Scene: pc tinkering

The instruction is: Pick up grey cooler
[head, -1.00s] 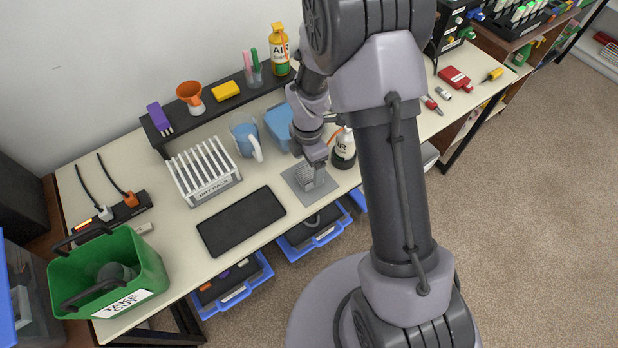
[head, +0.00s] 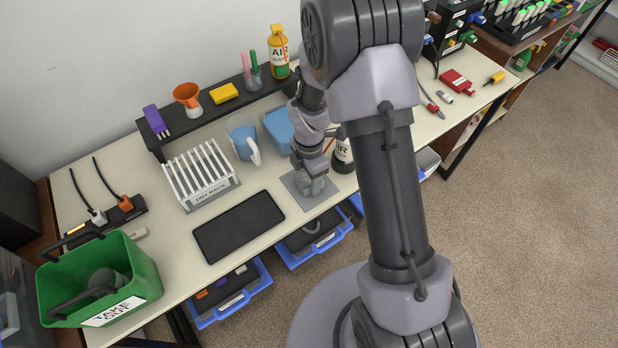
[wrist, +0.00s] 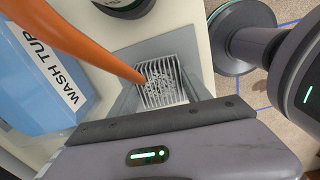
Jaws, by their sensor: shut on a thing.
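The grey cooler (head: 315,188), a small finned block, is at the grey mat (head: 293,186) near the table's front edge. In the wrist view its finned top (wrist: 163,84) shows just beyond the dark edge of my gripper (wrist: 165,112). In the head view my gripper (head: 314,176) points down over the cooler and is shut on it. The gripper hides part of the cooler. I cannot tell whether the cooler touches the mat or is slightly lifted.
A blue wash tub (head: 279,126), jug (head: 243,138) and drying rack (head: 202,177) stand left. A black mat (head: 238,226) lies flat. A green bin (head: 140,290) stands front left.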

